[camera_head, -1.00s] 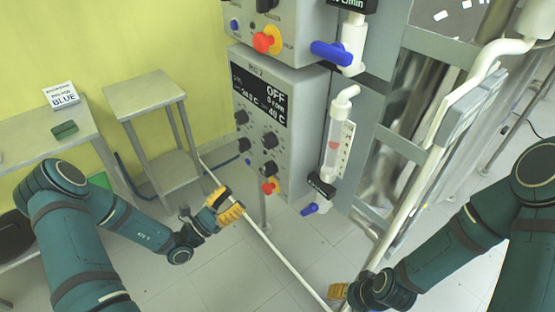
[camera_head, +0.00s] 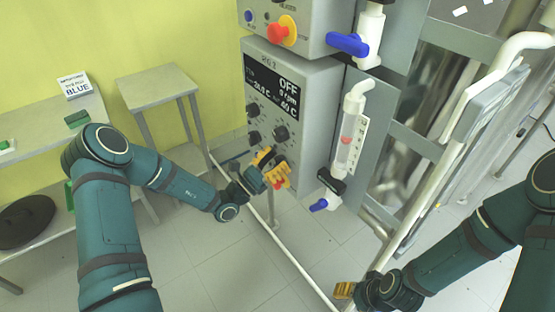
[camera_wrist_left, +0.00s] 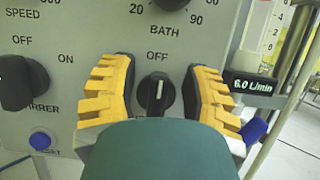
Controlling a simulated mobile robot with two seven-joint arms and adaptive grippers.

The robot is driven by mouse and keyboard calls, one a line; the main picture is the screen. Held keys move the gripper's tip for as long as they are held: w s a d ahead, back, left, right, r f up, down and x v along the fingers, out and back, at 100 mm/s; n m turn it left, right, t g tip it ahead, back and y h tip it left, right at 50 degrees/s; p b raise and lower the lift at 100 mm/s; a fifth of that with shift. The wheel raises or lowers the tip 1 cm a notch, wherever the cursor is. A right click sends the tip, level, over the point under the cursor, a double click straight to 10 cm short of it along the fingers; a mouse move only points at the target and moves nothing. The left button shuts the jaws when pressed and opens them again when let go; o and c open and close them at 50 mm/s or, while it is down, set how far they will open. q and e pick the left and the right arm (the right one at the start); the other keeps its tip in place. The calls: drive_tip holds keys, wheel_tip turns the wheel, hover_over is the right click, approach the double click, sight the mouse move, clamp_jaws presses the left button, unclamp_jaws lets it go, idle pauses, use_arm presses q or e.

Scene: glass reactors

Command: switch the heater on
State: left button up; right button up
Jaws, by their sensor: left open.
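The reactor control box (camera_head: 312,88) has a dark display (camera_head: 272,88) reading OFF, 0 rpm and 40 C. My left gripper (camera_head: 270,168) is at the lower part of its front. In the left wrist view its yellow fingers (camera_wrist_left: 160,68) are open, one on each side of a black knob (camera_wrist_left: 157,95). The knob's white mark points up to OFF; contact with the fingers cannot be told. The label below the knob is hidden by the gripper. My right gripper (camera_head: 343,290) is low near the white rail, its opening unclear.
A stirrer knob (camera_wrist_left: 22,84) is left of the fingers, with a blue button (camera_wrist_left: 41,140) below. A flow meter (camera_head: 350,140) with a blue valve (camera_head: 319,205) hangs right of the box. A red-and-yellow emergency button (camera_head: 282,32) is above. A small table (camera_head: 158,86) stands left.

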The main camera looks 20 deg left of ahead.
use_arm(q)
clamp_jaws()
drive_tip(key=shift+m, duration=0.3)
idle(0.3)
drive_tip(key=shift+f+m+g, duration=0.1)
drive_tip(key=shift+m+g, duration=0.2)
drive_tip(key=m+g, duration=0.1)
drive_tip(key=m, duration=0.1)
drive_tip(key=m+g+h, duration=0.1)
drive_tip(key=m, duration=0.1)
drive_tip(key=m+h, duration=0.1)
drive_tip(key=m, duration=0.1)
drive_tip(key=shift+s+d+f+m+g+p, duration=0.15)
drive_tip(key=shift+s+d+m+g+p, duration=0.15)
drive_tip(key=shift+d+m+g+p, duration=0.1)
drive_tip(key=m+g, duration=0.1)
drive_tip(key=m, duration=0.1)
drive_tip(key=m+g+h, duration=0.1)
drive_tip(key=m, duration=0.1)
drive_tip(key=shift+s+d+f+m, duration=0.15)
drive_tip(key=shift+f+m, duration=0.05)
drive_tip(key=shift+m, duration=0.1)
drive_tip(key=shift+s+d+f+m+g+b, duration=0.1)
drive_tip(key=shift+m+g+b, duration=0.2)
drive_tip(key=shift+m, duration=0.55)
drive_tip(key=shift+f+m+g+b, duration=0.15)
drive_tip(key=shift+m+g, duration=0.25)
drive_tip(key=shift+m, duration=0.45)
drive_tip(key=shift+r, duration=0.1)
